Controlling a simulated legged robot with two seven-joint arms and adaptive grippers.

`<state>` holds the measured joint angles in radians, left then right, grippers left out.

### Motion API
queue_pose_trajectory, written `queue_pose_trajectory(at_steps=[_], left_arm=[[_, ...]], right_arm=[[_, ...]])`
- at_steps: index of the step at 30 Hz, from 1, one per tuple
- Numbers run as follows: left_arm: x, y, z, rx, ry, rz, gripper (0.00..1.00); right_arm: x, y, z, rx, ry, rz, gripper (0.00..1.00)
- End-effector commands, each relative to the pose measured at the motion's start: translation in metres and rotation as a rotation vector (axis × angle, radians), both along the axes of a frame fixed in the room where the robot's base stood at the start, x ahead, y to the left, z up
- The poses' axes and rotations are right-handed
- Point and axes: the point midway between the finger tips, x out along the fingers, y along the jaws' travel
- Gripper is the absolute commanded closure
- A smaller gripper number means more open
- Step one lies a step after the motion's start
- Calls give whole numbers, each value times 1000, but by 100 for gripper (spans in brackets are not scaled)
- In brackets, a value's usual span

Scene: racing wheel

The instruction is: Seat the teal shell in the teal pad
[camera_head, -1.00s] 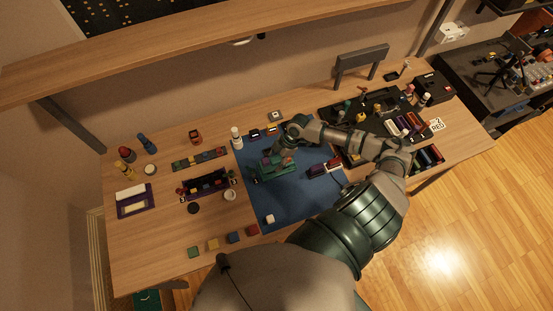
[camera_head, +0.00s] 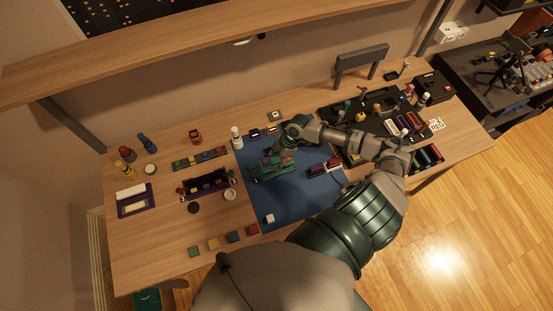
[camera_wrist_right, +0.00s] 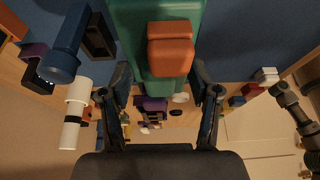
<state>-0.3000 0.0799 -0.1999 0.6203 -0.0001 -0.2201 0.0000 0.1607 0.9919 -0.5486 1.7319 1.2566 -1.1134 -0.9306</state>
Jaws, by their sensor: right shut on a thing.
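My right gripper (camera_head: 277,158) is over the blue mat, shut on a teal piece, which I take to be the teal shell. In the right wrist view the teal piece (camera_wrist_right: 155,85) sits between the two fingers (camera_wrist_right: 163,85), with an orange-brown block (camera_wrist_right: 170,45) against it. In the head view green-teal parts (camera_head: 262,176) show under the gripper. I cannot separate shell from pad there, nor tell whether they touch. My left gripper is not in view.
The blue mat (camera_head: 285,205) has free room at its front. A dark red and purple item (camera_head: 325,167) lies right of the gripper. A white bottle (camera_head: 236,138) stands at the mat's left edge. A black tray (camera_head: 345,150) with several parts is at right. Coloured squares (camera_head: 213,243) line the front left.

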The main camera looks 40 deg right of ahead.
Motion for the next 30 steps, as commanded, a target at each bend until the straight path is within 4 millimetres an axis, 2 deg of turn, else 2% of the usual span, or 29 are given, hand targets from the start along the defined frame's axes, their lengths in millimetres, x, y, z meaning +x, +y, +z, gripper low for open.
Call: queue_pose_trajectory(at_steps=[22,23,24,26,30], left_arm=[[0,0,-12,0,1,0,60],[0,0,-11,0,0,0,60],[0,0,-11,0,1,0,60],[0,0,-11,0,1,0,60],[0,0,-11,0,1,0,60]], right_arm=[[0,0,-20,0,0,0,75],[0,0,-19,0,0,0,33],[0,0,-19,0,0,1,23],[0,0,-19,0,0,0,9],[0,0,-18,0,0,0,9]])
